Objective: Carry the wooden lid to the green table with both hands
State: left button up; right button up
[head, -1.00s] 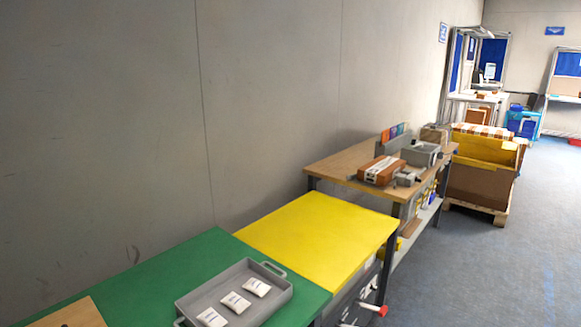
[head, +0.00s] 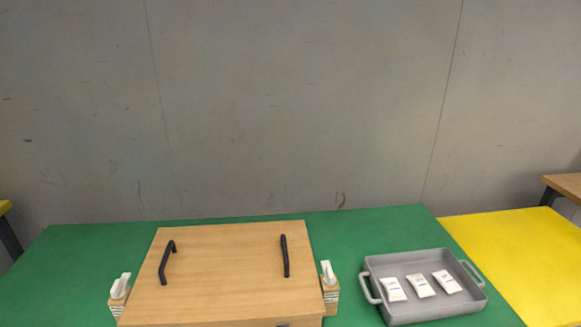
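The wooden lid (head: 225,265) is a flat, light-wood panel with a black bar handle near its left side (head: 167,262) and another near its right side (head: 284,256). It lies level over the green table (head: 370,228), left of the picture's middle. A strip of wood shows below its front edge, cut off by the frame, so I cannot tell how much of a box is under it. Neither of my grippers shows in the head view, and nothing is holding the handles.
A grey tray (head: 370,263) with several white packets (head: 421,285) stands on the right. A yellow table (head: 520,252) adjoins. A grey wall rises behind.

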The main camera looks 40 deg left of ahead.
aim_at(74, 290)
jog(key=u, duration=1.8)
jog(key=k+j+z, duration=0.15)
jog(key=j+z, duration=0.15)
